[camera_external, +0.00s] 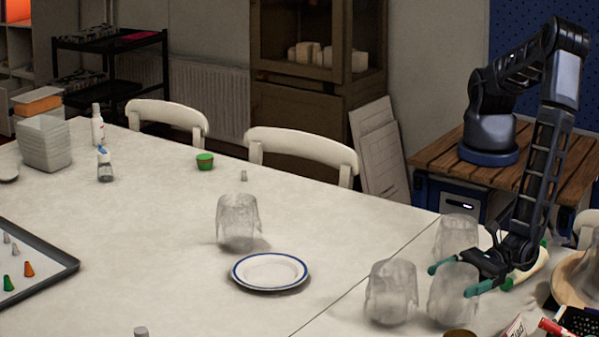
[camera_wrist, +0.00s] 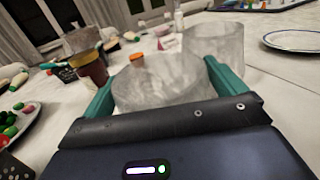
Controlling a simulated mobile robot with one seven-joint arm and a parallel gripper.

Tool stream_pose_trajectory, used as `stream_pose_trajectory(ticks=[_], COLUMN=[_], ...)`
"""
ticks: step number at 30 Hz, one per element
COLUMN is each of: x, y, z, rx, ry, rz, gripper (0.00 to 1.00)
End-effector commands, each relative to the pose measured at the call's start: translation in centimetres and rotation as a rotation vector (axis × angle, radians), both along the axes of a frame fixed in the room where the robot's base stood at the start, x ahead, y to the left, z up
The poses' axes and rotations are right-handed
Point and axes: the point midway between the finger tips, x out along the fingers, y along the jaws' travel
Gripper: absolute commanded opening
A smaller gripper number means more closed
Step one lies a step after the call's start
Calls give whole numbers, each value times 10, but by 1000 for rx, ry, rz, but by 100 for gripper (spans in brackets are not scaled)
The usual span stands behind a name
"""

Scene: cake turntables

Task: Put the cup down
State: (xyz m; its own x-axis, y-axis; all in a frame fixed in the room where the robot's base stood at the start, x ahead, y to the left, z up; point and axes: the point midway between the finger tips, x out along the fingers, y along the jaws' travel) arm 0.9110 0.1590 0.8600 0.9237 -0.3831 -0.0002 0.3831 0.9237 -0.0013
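My gripper (camera_external: 452,279) is low over the right part of the table, its green fingers on either side of a cloudy, see-through cup (camera_external: 450,305). In the wrist view this cup (camera_wrist: 160,85) fills the gap between the fingers of my gripper (camera_wrist: 160,72), and they appear shut on it. The cup is roughly upright and its base is at or very near the table; I cannot tell whether it touches. Similar cups stand close by, one to the left (camera_external: 391,291) and one behind (camera_external: 456,238). Another cup (camera_external: 238,220) stands farther left.
A blue-rimmed white plate (camera_external: 270,271) lies on the table (camera_external: 180,235), also seen in the wrist view (camera_wrist: 295,40). Cluttered items and a red marker (camera_external: 556,328) are at the right. A tray (camera_external: 40,275) is at the left. The table around the plate is mostly clear.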

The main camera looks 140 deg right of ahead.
Motion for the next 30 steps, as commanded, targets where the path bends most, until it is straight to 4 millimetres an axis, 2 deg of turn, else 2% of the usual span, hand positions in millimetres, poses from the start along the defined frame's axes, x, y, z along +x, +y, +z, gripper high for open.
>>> stream_pose_trajectory(ticks=[11,14,24,30], x=[-3,-15,-75,-100], y=[2,7,32,42], z=[3,3,3,3], rx=[0,0,1,0], ry=[0,0,0,0], rz=[1,2,2,1], gripper=[100,100,100,100])
